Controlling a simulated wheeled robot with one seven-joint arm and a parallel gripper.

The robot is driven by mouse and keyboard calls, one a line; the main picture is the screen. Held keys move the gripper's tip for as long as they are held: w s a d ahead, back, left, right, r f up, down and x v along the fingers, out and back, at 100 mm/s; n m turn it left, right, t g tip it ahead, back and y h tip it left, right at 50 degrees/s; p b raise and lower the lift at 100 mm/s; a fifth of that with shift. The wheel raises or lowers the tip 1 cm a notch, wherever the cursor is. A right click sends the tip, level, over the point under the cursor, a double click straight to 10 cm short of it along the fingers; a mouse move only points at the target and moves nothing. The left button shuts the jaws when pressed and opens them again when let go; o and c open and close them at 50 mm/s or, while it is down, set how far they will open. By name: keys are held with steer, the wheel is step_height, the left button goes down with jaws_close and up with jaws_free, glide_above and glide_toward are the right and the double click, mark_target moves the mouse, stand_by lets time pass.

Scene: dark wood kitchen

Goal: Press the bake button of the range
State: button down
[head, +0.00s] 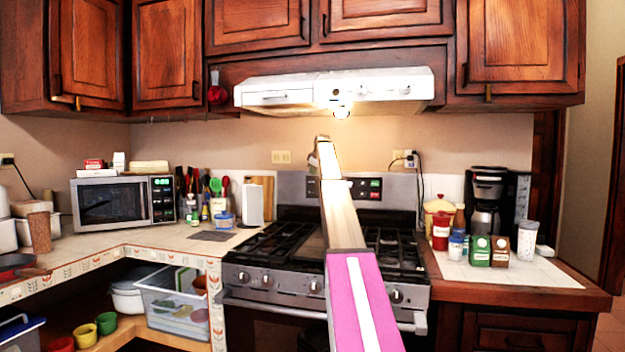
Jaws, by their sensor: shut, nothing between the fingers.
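The range (270,277) stands in the middle of the head view, with black grates on top and a row of front knobs. Its upright grey control panel (292,188) is at the back. Dark button areas (360,188) with small green and red marks show right of my arm. The bake button's label is too small to read. My arm reaches from the bottom up across the panel and hides part of it. My gripper (314,162) is small at the arm's far end, shut and empty, near the panel's top edge. I cannot tell whether it touches the panel.
A lit white range hood (300,91) hangs above. A microwave (112,202), utensils and a white block (253,204) stand on the left counter. A coffee maker (487,200), jars and canisters stand on the right counter. The air above the stovetop beside my arm is free.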

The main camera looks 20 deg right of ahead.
steer(key=shift+v, duration=1.8)
steer(key=shift+f, duration=0.1)
